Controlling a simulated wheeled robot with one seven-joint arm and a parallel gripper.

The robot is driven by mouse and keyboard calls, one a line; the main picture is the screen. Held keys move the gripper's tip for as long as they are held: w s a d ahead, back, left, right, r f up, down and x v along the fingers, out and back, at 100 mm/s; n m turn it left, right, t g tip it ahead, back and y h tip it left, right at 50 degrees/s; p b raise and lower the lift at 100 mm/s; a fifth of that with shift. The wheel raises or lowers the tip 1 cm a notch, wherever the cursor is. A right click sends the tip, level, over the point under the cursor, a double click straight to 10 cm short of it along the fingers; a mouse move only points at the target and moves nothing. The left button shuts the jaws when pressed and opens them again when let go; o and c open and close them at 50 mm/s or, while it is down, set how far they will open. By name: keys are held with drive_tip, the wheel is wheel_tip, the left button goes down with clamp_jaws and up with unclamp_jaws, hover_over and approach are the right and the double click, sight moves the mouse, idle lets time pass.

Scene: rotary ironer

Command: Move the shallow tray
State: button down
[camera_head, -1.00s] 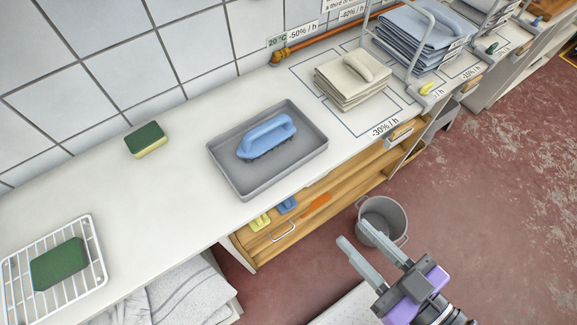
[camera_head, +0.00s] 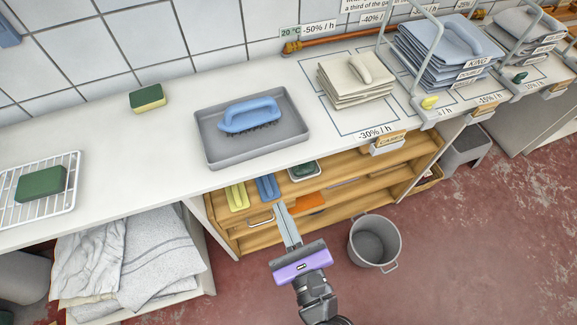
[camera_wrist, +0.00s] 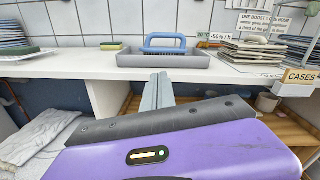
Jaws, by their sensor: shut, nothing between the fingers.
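The shallow tray (camera_head: 210,150) is grey and rectangular and lies flat on the white counter. A blue-handled brush (camera_head: 250,115) rests inside it. In the wrist view the tray (camera_wrist: 190,61) stands near the counter's front edge, ahead of my gripper, with the brush's blue handle (camera_wrist: 166,41) above its rim. My gripper (camera_head: 284,212) is shut and empty. It is in front of the counter, below and apart from the tray, before the open wooden shelves. Its fingers also show in the wrist view (camera_wrist: 158,82).
Left of the tray are a sponge (camera_head: 147,97) and a wire rack (camera_head: 70,190) holding a green pad. Folded linen (camera_head: 355,80) and metal frames (camera_head: 428,60) stand to the right. A bucket (camera_head: 358,245) is on the floor right of my gripper.

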drive_tip(key=m, duration=0.3)
drive_tip(key=p, duration=0.5)
approach(259, 151)
drive_tip(key=x, duration=0.5)
drive_tip(key=shift+w+r, duration=0.15)
drive_tip(key=shift+w, duration=0.1)
drive_tip(key=shift+w+a, duration=0.25)
drive_tip(key=shift+w, duration=0.4)
drive_tip(key=shift+b+x, duration=0.4)
drive_tip(key=shift+x, duration=1.45)
